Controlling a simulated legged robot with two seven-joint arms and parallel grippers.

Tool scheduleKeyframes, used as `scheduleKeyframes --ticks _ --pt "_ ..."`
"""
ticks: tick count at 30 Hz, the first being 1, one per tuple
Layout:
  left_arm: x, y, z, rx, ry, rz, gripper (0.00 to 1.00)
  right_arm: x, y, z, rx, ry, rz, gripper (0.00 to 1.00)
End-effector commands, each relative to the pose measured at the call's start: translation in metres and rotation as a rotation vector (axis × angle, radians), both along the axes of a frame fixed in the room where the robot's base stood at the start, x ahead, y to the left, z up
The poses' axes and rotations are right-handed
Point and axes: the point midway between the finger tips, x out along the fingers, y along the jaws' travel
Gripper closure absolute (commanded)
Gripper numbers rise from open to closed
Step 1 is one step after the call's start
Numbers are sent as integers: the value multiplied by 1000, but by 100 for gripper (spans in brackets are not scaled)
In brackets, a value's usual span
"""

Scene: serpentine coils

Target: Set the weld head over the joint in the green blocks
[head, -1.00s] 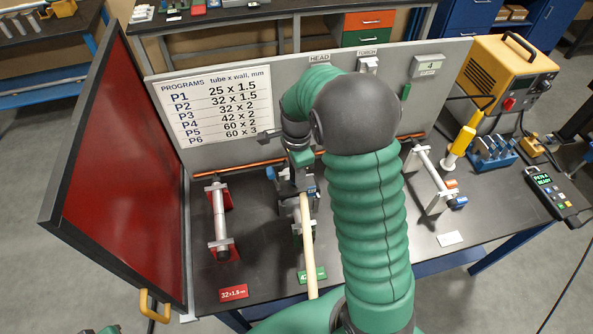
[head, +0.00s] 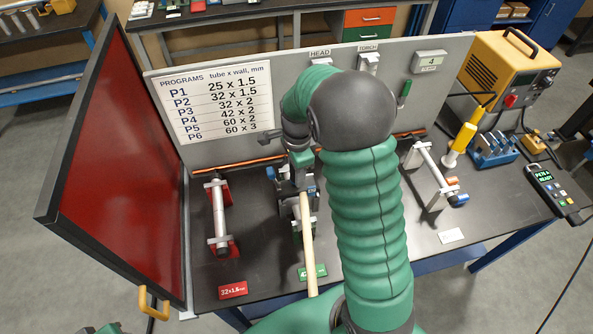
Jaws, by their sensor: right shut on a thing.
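My right arm reaches across the middle, and its gripper (head: 301,160) points down, shut on the dark weld head (head: 300,184). The gripper and arm hide part of the head. The head is at the far end of a pale tube (head: 308,245) in the middle station, above or around it; I cannot tell which. A green card (head: 312,272) lies by this tube. The green blocks and the joint are mostly hidden by the head, tube and arm.
On the left, a silver tube (head: 219,215) rests on red blocks with a red card (head: 233,290). A red screen (head: 125,170) stands at far left. Another tube fixture (head: 432,175) stands right of my arm. A yellow power unit (head: 508,72) and pendant (head: 555,190) are farther right.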

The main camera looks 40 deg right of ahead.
Motion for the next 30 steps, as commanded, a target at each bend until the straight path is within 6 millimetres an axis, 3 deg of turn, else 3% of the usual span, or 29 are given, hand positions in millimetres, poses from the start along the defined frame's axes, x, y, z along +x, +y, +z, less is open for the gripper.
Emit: scheduleKeyframes --ticks 11,12,17,26,30 --pt "0 0 -2 0 0 0 64 0 0 -4 0 0 1 100" --pt "0 0 -2 0 0 0 64 0 0 -5 0 1 1 63" --pt "0 0 -2 0 0 0 64 0 0 -5 0 1 1 43" --pt "0 0 -2 0 0 0 64 0 0 -5 1 3 1 43" --pt "0 0 -5 0 0 0 64 1 -1 11 -2 -2 1 43"
